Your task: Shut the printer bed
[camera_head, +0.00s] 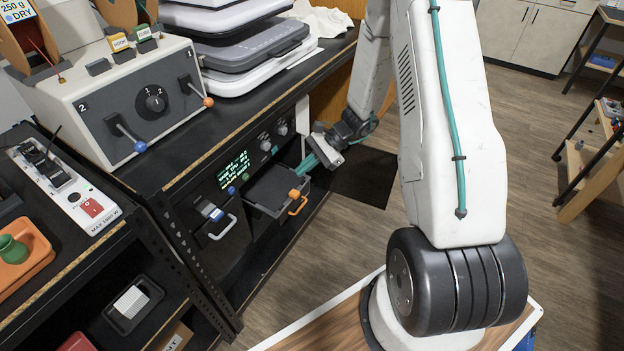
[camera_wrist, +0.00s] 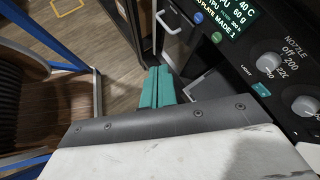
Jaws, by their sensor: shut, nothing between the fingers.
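The printer bed (camera_head: 268,187) is a dark grey tray that sticks out from the front of the black printer (camera_head: 232,172) under the bench. An orange handle (camera_head: 298,206) is on its outer front. My gripper (camera_head: 303,168) has teal fingers, pressed together with nothing between them. In the head view it is just above and beside the bed's right side, near the handle; I cannot tell whether it touches. In the wrist view the shut fingers (camera_wrist: 157,72) point toward the floor and a pale handle, and the bed is hard to make out.
A drawer with a pale handle (camera_head: 222,228) is left of the bed. The printer's lit screen (camera_head: 233,170) and knobs (camera_head: 266,145) are on the panel above. A grey control box (camera_head: 125,100) and stacked trays (camera_head: 250,50) stand on the bench. Open floor (camera_head: 350,225) lies in front.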

